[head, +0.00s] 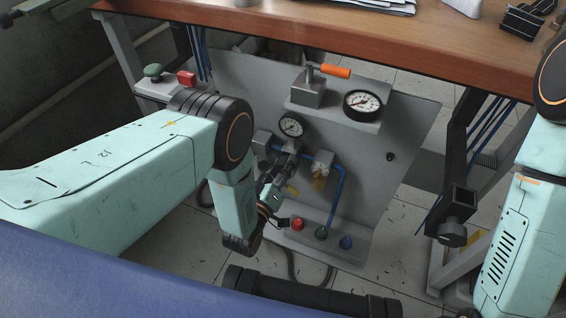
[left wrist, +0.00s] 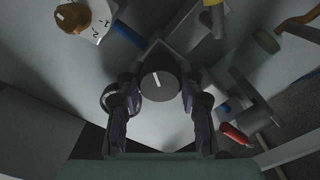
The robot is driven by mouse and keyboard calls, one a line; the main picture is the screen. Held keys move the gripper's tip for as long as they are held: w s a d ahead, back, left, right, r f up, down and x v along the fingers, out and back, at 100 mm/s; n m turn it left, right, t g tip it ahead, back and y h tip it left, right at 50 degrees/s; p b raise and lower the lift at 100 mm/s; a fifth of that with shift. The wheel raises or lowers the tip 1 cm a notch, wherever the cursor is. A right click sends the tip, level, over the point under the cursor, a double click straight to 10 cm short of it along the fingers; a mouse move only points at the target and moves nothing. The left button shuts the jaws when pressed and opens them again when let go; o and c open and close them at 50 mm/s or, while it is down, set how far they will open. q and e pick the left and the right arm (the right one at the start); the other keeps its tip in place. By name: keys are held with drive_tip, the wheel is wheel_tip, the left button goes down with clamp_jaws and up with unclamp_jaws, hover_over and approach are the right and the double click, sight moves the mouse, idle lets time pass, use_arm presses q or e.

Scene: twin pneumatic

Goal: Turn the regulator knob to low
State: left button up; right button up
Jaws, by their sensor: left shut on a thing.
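The regulator knob (left wrist: 160,84) is a black round knob with a white pointer line. In the left wrist view the line points up and slightly left in the picture. My left gripper (left wrist: 160,92) is shut on the knob, one dark finger at each side. In the head view my left gripper (head: 286,163) reaches the grey panel (head: 237,85) just below a small round gauge (head: 290,126), and the knob is mostly hidden there. No low mark is readable. My right arm stands at the right edge, its gripper out of view.
Right of my left gripper are a filter bowl (head: 320,179) and a blue tube (head: 340,195). Red (head: 297,224), green (head: 321,232) and blue (head: 346,242) buttons sit below. A larger gauge (head: 363,104) and an orange-handled lever (head: 335,71) stand above. The wooden tabletop (head: 250,22) overhangs.

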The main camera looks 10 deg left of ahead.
use_arm(q)
drive_tip(key=n+p, duration=0.1)
drive_tip(key=n, duration=0.2)
drive_tip(key=shift+n, duration=0.3)
drive_tip(key=n, duration=0.3)
drive_tip(key=shift+n+p, duration=0.3)
drive_tip(key=shift+p, duration=0.05)
drive_tip(key=n, duration=0.3)
drive_tip(key=shift+f+n+p, duration=0.1)
drive_tip(key=shift+n+p, duration=0.2)
drive_tip(key=shift+n, duration=0.1)
drive_tip(key=n, duration=0.3)
drive_tip(key=shift+n, duration=0.3)
drive_tip(key=n+p, duration=0.1)
drive_tip(key=n, duration=0.4)
drive_tip(key=shift+f, duration=0.1)
drive_tip(key=n, duration=0.5)
drive_tip(key=shift+d, duration=0.1)
